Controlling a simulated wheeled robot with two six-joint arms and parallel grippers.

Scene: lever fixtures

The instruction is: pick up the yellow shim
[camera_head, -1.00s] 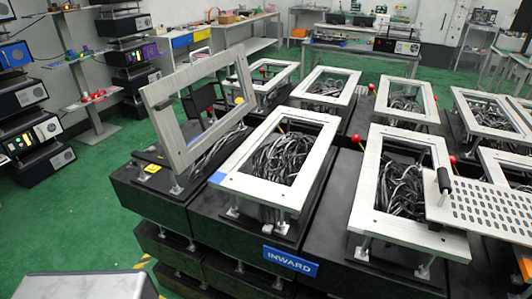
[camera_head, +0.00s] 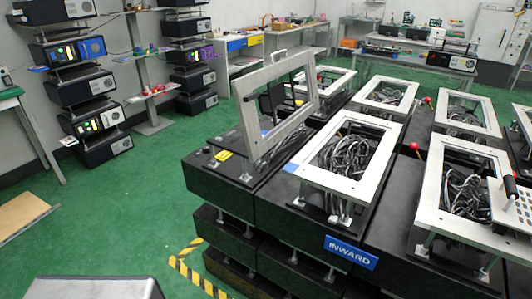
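A small yellow piece (camera_head: 222,155), which looks like the yellow shim, lies flat on the black top of the left fixture (camera_head: 215,180). It is near the fixture's left corner, beside the foot of a tilted metal frame (camera_head: 247,104). It is too small in the picture to make out its shape well. Neither of my grippers shows in this view.
Several black fixtures with metal frames (camera_head: 312,160) and cables fill the right side. A blue INWARD sign (camera_head: 351,252) is on the front. Yellow-black floor tape (camera_head: 190,272) runs before them. Green floor (camera_head: 110,215) is open at left. Stacked devices (camera_head: 85,100) stand behind.

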